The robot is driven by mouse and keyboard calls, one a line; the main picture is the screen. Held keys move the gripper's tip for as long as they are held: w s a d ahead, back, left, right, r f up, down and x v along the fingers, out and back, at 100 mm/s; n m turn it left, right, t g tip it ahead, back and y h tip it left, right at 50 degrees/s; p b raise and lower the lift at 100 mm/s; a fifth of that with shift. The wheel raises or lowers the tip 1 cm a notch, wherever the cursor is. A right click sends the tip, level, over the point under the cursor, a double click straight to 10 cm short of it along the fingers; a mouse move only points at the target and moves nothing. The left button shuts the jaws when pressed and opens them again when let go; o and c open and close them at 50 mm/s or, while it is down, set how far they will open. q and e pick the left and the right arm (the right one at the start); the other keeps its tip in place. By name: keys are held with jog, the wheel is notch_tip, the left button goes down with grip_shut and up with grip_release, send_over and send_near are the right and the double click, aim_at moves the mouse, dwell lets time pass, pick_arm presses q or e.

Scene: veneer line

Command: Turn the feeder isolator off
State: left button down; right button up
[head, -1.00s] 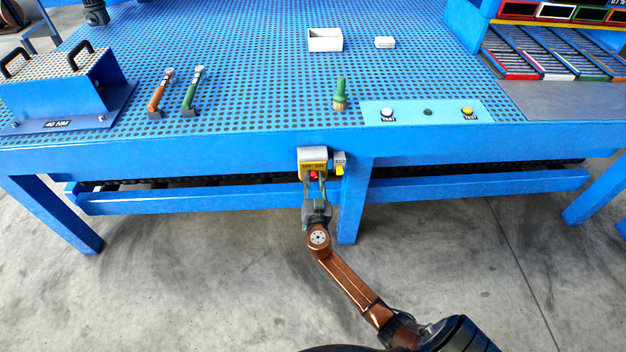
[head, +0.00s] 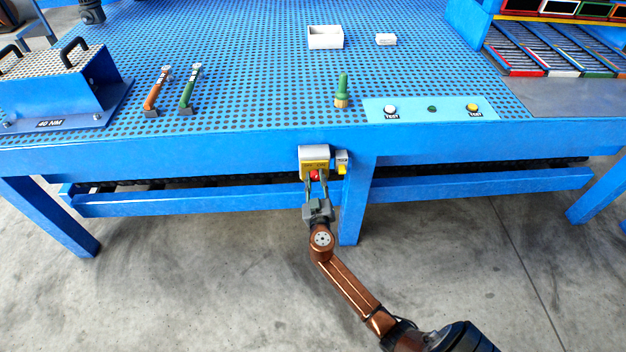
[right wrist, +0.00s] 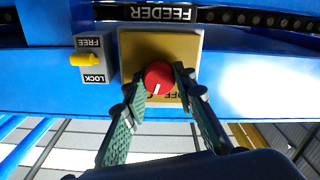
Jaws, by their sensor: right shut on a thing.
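The feeder isolator is a grey box with a yellow face (head: 314,160) on the table's front edge. In the right wrist view it appears upside down, with a FEEDER label (right wrist: 160,13) and a round red knob (right wrist: 159,77) on the yellow plate (right wrist: 135,48). A white mark on the knob points down and slightly left there. My right gripper (head: 316,182) is shut on the red knob, one finger on each side; it also shows in the right wrist view (right wrist: 160,84). The fingers partly hide the plate's lower lettering. My left gripper is out of view.
A small lock box (right wrist: 92,43) marked FREE and LOCK, with a yellow lever (right wrist: 88,59), sits close beside the isolator. A table leg (head: 355,205) stands just right of my gripper. Two levers, a green-topped post (head: 343,90) and a button panel (head: 431,109) are above.

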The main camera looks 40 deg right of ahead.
jog(key=n, duration=0.3)
jog(key=shift+a+f, duration=0.1)
jog(key=shift+a, duration=0.1)
jog(key=n, duration=0.3)
jog(key=shift+n, duration=0.3)
jog(key=n, duration=0.3)
jog(key=shift+w, duration=0.1)
jog(key=shift+n, duration=1.2)
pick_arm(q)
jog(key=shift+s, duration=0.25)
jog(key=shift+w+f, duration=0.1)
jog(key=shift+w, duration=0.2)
pick_arm(e)
jog(key=shift+n, duration=0.4)
jog(key=shift+a, duration=0.1)
